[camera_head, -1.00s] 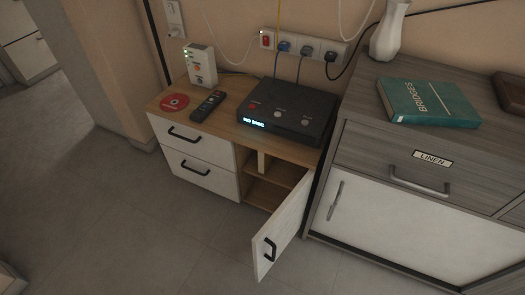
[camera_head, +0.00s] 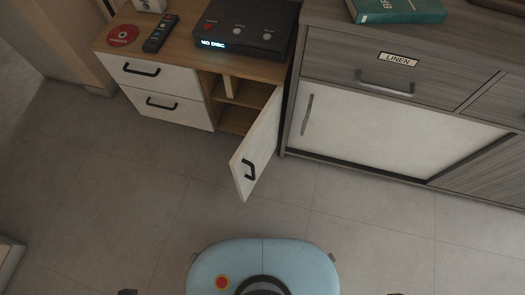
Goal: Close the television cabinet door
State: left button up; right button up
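The television cabinet (camera_head: 165,48) is low, with a wood top and white fronts, at the upper left. Its white door (camera_head: 258,148) stands wide open, swung out toward me from the right side of the cabinet. The door has a black handle (camera_head: 249,170) near its free edge. Behind it the wooden shelf compartment is open to view and looks empty. Small dark tips at the bottom edge seem to be my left gripper (camera_head: 128,292) and my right gripper (camera_head: 395,293). Both are almost wholly cut off and well apart from the door.
A disc player (camera_head: 240,28), a remote (camera_head: 161,33) and a red disc (camera_head: 123,35) lie on the cabinet top. A grey dresser (camera_head: 390,100) labelled LINEN stands close at the right. The tiled floor (camera_head: 130,190) before the cabinet is clear.

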aim_at(248, 163)
jog(key=k+l, duration=0.1)
jog(key=l, duration=0.3)
jog(key=k+l+u, duration=0.1)
jog(key=l, duration=0.3)
jog(key=k+l, duration=0.15)
jog(key=l, duration=0.25)
jog(key=k+l+u, duration=0.1)
jog(key=l, duration=0.3)
jog(key=k+l, duration=0.15)
jog(key=l, duration=0.25)
